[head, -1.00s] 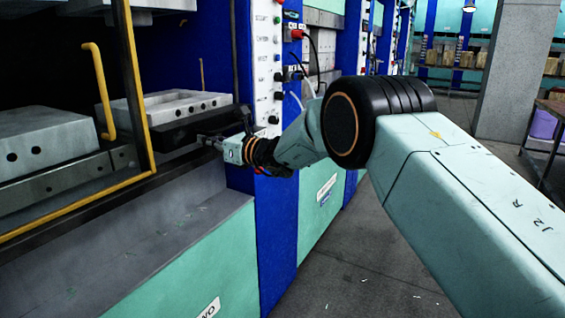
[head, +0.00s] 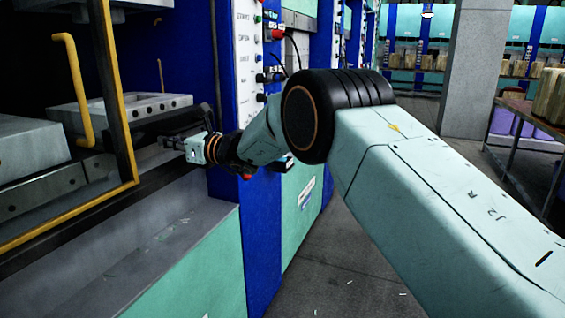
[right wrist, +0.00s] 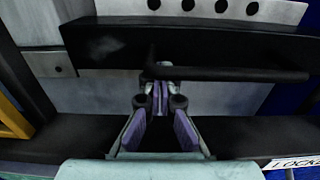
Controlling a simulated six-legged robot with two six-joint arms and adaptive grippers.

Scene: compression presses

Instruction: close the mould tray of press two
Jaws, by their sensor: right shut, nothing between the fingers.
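The mould tray of press two is a black slab (head: 187,121) with a grey mould block (head: 130,106) with round holes on it. It stands in the press opening at left in the head view. My right gripper (head: 170,143) is at the tray's near front side, just below the block. In the right wrist view my gripper (right wrist: 160,92) is shut and empty, its fingertips close to a black bar handle (right wrist: 235,74) before the dark tray front (right wrist: 200,45). Whether they touch cannot be told. My left gripper is out of view.
A yellow-edged frame (head: 113,85) with a yellow handle (head: 76,85) stands at left, near another grey block (head: 28,150). A control panel (head: 245,60) with knobs stands right of the tray.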

